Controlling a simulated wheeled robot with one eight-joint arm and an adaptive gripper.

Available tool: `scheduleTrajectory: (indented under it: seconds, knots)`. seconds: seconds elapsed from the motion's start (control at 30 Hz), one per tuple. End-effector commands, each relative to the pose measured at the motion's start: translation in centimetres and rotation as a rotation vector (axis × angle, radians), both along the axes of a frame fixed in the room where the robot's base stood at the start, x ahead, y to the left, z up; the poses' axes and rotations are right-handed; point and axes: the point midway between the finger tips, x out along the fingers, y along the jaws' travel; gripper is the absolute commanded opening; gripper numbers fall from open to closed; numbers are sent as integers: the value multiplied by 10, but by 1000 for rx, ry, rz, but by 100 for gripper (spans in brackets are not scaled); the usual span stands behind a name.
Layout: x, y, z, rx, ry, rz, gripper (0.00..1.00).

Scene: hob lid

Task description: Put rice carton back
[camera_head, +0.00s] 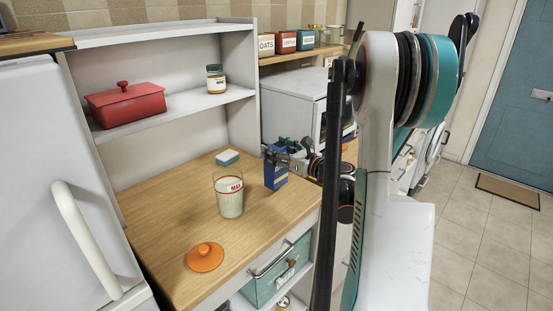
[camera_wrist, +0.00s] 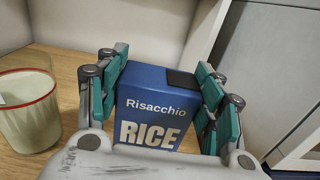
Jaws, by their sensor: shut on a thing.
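The rice carton (camera_wrist: 155,105) is a blue box lettered "Risacchio RICE", with a dark patch on its top edge. It also shows in the head view (camera_head: 275,175), at the right end of the wooden counter. My gripper (camera_wrist: 163,85) has its teal-padded fingers on both sides of the carton and is shut on it. In the head view my gripper (camera_head: 277,154) reaches the carton from the right. The carton looks upright at the counter; I cannot tell whether its base touches the wood. Its lower part is hidden in the wrist view.
A glass jar (camera_head: 229,195) marked MAX stands left of the carton, with an orange lid (camera_head: 205,257) in front. A blue sponge (camera_head: 227,157) lies behind. The shelf (camera_head: 185,108) above holds a red pot (camera_head: 126,104) and a small jar (camera_head: 216,79), with room between.

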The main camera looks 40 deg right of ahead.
Motion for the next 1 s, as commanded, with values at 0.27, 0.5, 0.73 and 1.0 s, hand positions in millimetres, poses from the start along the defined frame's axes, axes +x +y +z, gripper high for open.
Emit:
scheduleTrajectory:
  seconds: [0.27, 0.5, 0.73, 1.0]
  knots:
    - [0, 0, -24, 1, -1, 0, 2]
    - [0, 0, -26, 1, -1, 0, 2]
    - [0, 0, -26, 0, 0, 0, 81]
    - [0, 0, -25, 0, 0, 0, 81]
